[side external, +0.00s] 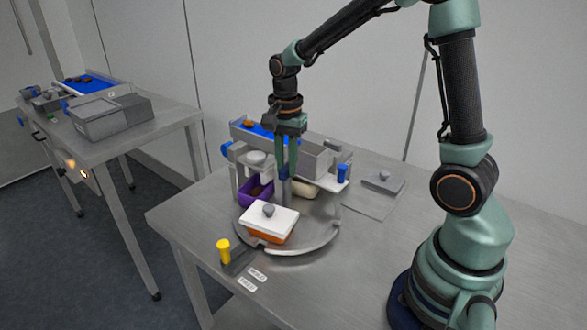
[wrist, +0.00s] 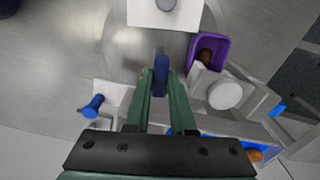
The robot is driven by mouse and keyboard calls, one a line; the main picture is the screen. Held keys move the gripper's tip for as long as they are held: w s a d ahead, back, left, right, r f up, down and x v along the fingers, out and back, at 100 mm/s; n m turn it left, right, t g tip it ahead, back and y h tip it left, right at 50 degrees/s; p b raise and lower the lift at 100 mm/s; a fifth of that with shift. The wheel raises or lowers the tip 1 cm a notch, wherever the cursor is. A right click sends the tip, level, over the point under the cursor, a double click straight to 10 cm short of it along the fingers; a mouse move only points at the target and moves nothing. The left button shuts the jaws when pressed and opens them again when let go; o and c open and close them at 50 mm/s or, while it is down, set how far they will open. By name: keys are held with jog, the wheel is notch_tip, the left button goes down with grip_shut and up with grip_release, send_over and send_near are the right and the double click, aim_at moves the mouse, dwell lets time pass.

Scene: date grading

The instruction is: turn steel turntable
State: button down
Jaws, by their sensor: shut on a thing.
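The round steel turntable (side external: 318,240) lies on the steel table under my gripper (side external: 285,170). It also shows in the wrist view (wrist: 122,45). A dark blue upright post (side external: 284,190) stands near its middle. My gripper's green fingers (wrist: 163,85) are shut on this post (wrist: 160,76). A white-lidded orange box (side external: 268,222) with a grey knob sits on the turntable's near side. A purple box (side external: 247,192) with something brown inside sits at its left. A cream-coloured container (side external: 306,188) is at the back right, partly hidden by my fingers.
Behind the turntable stands a grey frame with a blue channel (side external: 258,131) and a blue knob (side external: 342,172). A yellow-topped lever (side external: 223,249) stands front left beside two small labels. The near right tabletop is clear.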

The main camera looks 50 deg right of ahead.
jog(key=shift+d+r+m, duration=0.1)
jog(key=shift+m, duration=10.1)
jog(key=c, duration=0.8)
grip_release()
jog(key=shift+o, duration=0.2)
